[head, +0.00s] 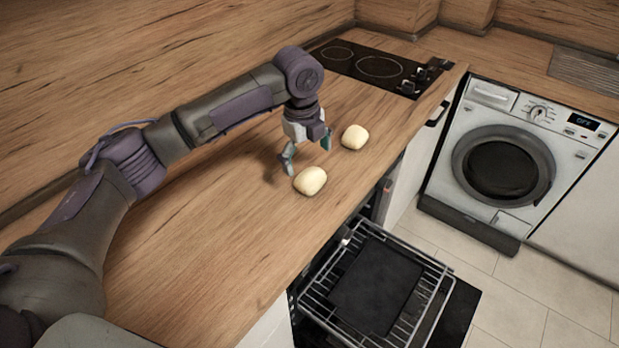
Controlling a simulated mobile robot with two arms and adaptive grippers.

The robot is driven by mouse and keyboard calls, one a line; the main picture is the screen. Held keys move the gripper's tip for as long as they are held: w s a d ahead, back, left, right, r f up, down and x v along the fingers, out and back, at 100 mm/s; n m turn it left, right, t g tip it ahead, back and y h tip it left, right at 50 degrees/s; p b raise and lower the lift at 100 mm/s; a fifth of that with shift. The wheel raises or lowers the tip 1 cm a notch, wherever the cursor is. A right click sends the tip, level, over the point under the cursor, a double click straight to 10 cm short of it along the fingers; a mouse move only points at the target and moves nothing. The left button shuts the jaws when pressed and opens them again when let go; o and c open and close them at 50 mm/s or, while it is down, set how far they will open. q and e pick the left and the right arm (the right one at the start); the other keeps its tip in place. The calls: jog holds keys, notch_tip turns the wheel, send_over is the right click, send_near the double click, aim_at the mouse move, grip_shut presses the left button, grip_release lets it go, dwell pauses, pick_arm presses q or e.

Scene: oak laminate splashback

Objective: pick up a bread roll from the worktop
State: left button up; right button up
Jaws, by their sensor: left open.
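Two pale bread rolls lie on the wooden worktop (215,255). The nearer roll (310,181) is close to the worktop's front edge, and the farther roll (355,137) lies behind it to the right. My left gripper (307,158) points down over the worktop, open and empty. Its fingers are spread, one just behind the nearer roll and the other to the left of the farther roll. I cannot tell whether a fingertip touches a roll. My right gripper does not show.
A black hob (378,68) is set in the worktop at the back. Below the front edge, an open oven has a wire rack (330,305) with a dark tray (377,287) pulled out. A washing machine (505,160) stands at the right. The worktop's near left part is clear beside my arm.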

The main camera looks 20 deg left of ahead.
aim_at(310, 171)
pick_arm(q)
jog(key=f, duration=0.3)
jog(key=f+p, duration=0.1)
jog(key=f, duration=0.1)
jog(key=shift+d+f, duration=0.25)
jog(key=shift+f, duration=0.05)
jog(key=shift+w+f, duration=0.1)
jog(key=shift+f, duration=0.2)
jog(key=c, duration=1.1)
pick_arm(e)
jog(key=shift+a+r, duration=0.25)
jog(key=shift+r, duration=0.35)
pick_arm(q)
jog(key=shift+r, duration=0.1)
jog(key=shift+r, duration=0.5)
jog(key=r, duration=0.2)
jog(key=w+d+r+b, duration=0.1)
jog(key=shift+r, duration=0.25)
jog(key=w+d+r+b, duration=0.1)
jog(key=w+d+r, duration=0.5)
jog(key=w, duration=0.2)
jog(key=shift+d+r+b, duration=0.15)
jog(key=shift+d+b, duration=0.1)
jog(key=shift+b, duration=0.1)
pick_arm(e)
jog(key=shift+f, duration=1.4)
